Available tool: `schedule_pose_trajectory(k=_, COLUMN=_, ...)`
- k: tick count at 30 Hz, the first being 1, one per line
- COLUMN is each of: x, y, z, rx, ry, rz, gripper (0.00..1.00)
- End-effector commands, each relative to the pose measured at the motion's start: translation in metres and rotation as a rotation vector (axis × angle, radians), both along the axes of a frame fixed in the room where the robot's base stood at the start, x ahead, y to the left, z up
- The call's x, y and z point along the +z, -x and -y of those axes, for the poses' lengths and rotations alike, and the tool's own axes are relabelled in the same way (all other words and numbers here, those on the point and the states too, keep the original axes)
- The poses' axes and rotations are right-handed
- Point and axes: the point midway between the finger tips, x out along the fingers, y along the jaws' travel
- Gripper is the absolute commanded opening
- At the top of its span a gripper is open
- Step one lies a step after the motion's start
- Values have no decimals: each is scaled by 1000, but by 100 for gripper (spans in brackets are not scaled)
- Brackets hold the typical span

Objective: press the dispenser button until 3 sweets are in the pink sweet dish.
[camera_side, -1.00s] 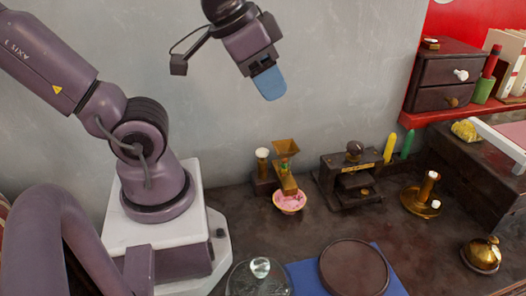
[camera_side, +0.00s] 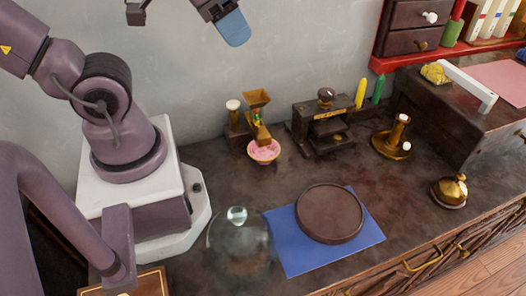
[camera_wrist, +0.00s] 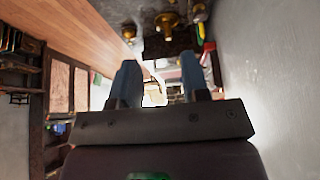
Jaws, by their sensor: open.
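The dispenser (camera_side: 257,100) is a brass hopper with a sloping chute, standing by the wall. A dark block with a white-topped post (camera_side: 233,106), which looks like the button, stands just left of it. The pink sweet dish (camera_side: 263,152) sits under the chute's lower end. It is too small to tell whether any sweets lie in it. My gripper (camera_side: 234,28) is high above the dispenser, cut off by the top edge, with blue fingers. In the wrist view my gripper (camera_wrist: 159,80) shows its two blue fingers apart, with nothing between them.
A dark press-like device (camera_side: 322,122) stands right of the dish, with yellow and green candles behind. A brass candlestick (camera_side: 393,138), a bell (camera_side: 450,191), a glass dome (camera_side: 238,240) and a round brown board (camera_side: 330,213) on a blue mat stand around. Counter before the dish is clear.

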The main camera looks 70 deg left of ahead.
Motion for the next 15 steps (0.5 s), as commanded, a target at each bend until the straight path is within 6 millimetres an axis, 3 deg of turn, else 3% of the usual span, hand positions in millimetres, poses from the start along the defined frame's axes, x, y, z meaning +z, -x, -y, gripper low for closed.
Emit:
schedule_pose_trajectory(k=5, x=0, y=0, z=0, rx=0, ry=0, rz=0, gripper=42)
schedule_pose_trajectory(k=10, x=-5, y=-2, z=-3, rx=16, ry=3, rz=-27, gripper=3)
schedule_pose_trajectory(k=15, x=-24, y=-13, z=-21, rx=91, ry=25, rz=-139, gripper=0)
